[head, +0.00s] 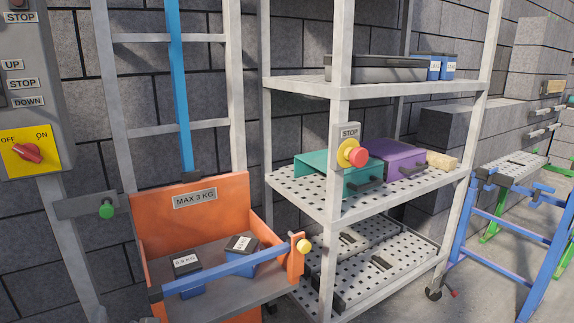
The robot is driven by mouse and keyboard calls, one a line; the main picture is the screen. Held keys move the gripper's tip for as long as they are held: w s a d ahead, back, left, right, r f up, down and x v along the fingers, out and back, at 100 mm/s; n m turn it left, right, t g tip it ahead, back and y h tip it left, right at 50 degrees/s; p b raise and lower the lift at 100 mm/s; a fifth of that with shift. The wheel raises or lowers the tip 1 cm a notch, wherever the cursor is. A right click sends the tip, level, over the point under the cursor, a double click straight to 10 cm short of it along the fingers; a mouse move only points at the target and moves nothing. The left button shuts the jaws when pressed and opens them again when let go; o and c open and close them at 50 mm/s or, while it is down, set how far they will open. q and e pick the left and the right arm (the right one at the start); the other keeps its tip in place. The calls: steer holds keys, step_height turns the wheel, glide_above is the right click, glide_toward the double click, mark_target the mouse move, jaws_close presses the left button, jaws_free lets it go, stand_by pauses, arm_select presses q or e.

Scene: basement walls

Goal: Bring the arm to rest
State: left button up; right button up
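Neither of my grippers shows in the head view, and no part of my arms can be made out. An orange lift bin (190,180) labelled MAX 3 KG stands at the lower left, with two dark weights with blue lower parts, one (186,272) on the left and one (241,256) on the right. A blue bar (225,271) with a yellow knob at its right end runs across the bin's front.
A grey shelf rack (340,205) on casters stands in the middle, carrying a teal box (325,172), a purple box (392,160) and a red stop button (358,157). A control panel (22,90) is at upper left. A blue trestle (500,225) stands right.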

arm_select(q)
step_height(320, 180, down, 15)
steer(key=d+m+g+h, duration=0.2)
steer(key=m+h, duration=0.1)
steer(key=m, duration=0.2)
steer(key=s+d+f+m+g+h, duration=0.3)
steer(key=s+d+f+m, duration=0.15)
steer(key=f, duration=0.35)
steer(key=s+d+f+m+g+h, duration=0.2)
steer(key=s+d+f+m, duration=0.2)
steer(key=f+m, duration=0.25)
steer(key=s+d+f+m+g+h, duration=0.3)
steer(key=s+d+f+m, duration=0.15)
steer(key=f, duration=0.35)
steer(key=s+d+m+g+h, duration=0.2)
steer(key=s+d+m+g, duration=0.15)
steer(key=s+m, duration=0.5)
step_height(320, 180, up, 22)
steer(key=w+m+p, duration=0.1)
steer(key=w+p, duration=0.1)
steer(key=p, duration=2)
steer(key=shift+p, duration=0.35)
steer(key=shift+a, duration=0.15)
